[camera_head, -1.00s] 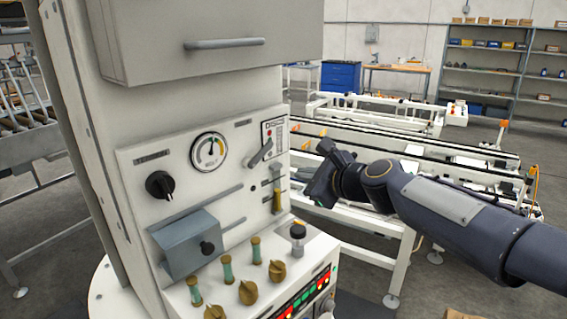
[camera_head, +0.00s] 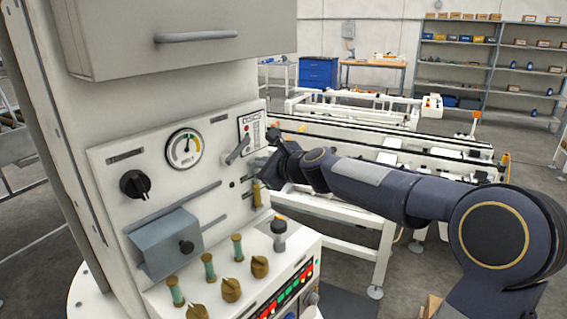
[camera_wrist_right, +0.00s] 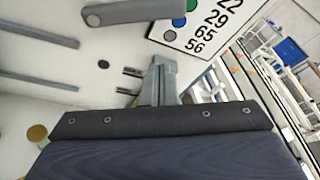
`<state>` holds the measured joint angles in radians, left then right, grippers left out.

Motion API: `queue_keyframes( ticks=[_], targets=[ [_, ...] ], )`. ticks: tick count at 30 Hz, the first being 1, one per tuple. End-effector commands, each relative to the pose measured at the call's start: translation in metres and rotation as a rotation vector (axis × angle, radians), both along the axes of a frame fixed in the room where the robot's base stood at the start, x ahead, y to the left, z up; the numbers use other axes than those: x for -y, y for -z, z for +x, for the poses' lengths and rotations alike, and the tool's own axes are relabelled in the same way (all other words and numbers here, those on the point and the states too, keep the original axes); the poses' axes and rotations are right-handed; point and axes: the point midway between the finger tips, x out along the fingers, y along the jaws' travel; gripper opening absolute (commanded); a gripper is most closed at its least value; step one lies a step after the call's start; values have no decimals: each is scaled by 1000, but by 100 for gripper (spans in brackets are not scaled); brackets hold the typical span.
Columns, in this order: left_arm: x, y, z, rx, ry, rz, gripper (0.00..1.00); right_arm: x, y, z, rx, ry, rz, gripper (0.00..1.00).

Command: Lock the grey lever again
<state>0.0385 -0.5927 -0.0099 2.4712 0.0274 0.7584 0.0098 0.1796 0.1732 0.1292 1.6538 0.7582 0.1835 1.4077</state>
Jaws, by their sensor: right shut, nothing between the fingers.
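The grey lever (camera_head: 238,150) is on the white control panel (camera_head: 112,181), right of the round gauge. It slants, with its upper end to the right, by the label plate (camera_head: 248,128). In the right wrist view the grey lever (camera_wrist_right: 138,12) lies along the top edge, left of the numbered plate (camera_wrist_right: 196,22). My right gripper (camera_head: 262,170) is beside the panel, just below and right of the lever. In the wrist view its fingers (camera_wrist_right: 158,78) are together and empty, apart from the lever. My left gripper is not in view.
A gauge (camera_head: 184,149), a black knob (camera_head: 135,184) and a grey-blue box (camera_head: 166,243) are on the panel. Green and brass knobs (camera_head: 231,289) stand on the ledge below. A white conveyor frame (camera_head: 340,232) runs behind my right arm.

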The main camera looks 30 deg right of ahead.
Motion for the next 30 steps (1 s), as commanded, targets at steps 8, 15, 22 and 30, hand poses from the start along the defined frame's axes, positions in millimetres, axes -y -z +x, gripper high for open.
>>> queue_keyframes(
  ticks=[8, 15, 22, 30],
  targets=[
    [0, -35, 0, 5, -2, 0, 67, -16, -30, 1, 0, -2, 0, 0],
    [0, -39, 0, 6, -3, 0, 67, -20, -33, -1, 0, 0, 0, 0],
    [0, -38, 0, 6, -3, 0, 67, -20, -32, -1, 0, 0, 0, 0],
    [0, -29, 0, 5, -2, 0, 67, -7, -32, -1, 14, 3, -31, 0]
  ],
)
